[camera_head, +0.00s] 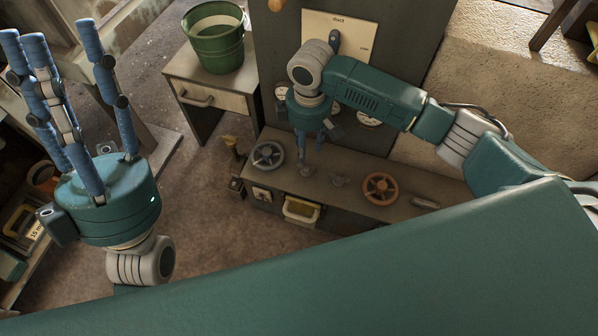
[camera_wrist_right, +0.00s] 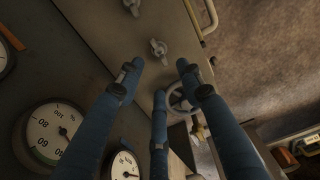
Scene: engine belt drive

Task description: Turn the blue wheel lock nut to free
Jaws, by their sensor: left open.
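A grey-blue handwheel (camera_head: 267,155) sits at the left end of a low bench; it also shows beyond my fingers in the right wrist view (camera_wrist_right: 180,99). A small grey wing-shaped lock nut (camera_head: 306,170) is beside it, and it shows in the right wrist view (camera_wrist_right: 158,48). A second similar nut (camera_head: 338,182) is nearer the orange wheel (camera_head: 380,188). My right gripper (camera_head: 312,143) is above the bench near the first nut, fingers apart and empty (camera_wrist_right: 158,76). My left gripper (camera_head: 50,38) is open and empty at far left, fingers up.
A panel with round gauges (camera_wrist_right: 52,133) stands behind the bench (camera_head: 345,207). A yellow-rimmed bin (camera_head: 301,210) is at the bench front, and a lever (camera_head: 425,203) is at its right. A green bucket (camera_head: 214,38) stands on a side table (camera_head: 205,97).

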